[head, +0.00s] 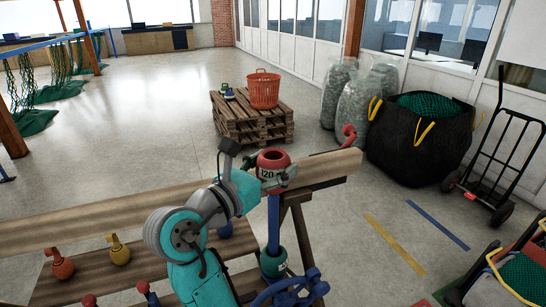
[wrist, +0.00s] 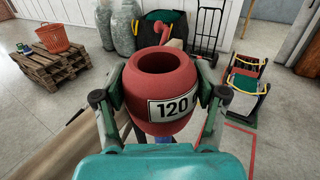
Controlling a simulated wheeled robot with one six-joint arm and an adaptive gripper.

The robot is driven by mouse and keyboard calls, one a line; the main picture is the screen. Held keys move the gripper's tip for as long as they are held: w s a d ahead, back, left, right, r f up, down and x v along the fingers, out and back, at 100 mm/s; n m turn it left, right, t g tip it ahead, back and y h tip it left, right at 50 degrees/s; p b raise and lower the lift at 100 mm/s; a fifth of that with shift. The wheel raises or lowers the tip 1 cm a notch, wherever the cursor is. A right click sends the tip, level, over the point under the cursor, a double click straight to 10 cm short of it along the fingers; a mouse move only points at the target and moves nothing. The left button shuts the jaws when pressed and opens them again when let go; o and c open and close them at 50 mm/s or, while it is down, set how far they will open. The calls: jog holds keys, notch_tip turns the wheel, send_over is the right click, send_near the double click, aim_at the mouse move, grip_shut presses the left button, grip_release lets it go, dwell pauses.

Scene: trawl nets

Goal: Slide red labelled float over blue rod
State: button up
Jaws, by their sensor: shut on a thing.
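The red float (head: 268,158), labelled 120, is held upright in my gripper (head: 264,180). In the wrist view the red float (wrist: 130,92) sits between the two fingers of my gripper (wrist: 163,92), its dark top hole facing up. The blue rod (head: 273,222) stands upright directly under the float in the head view. A little of the blue rod (wrist: 165,140) shows below the float in the wrist view. No rod shows in the hole, and I cannot tell whether its tip has entered the float from below. A teal labelled float (head: 273,264) sits low around the rod.
A wooden beam (head: 325,168) on a trestle runs beside the rod. A blue handwheel (head: 290,288) is near the rod's foot. Pallets (head: 238,125) with an orange basket (head: 264,91) stand behind.

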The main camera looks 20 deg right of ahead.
aim_at(273, 191)
jog(key=shift+f, duration=3.1)
jog(key=shift+f, duration=0.1)
jog(key=o, duration=1.2)
jog(key=shift+o, duration=0.2)
jog(key=v, duration=1.2)
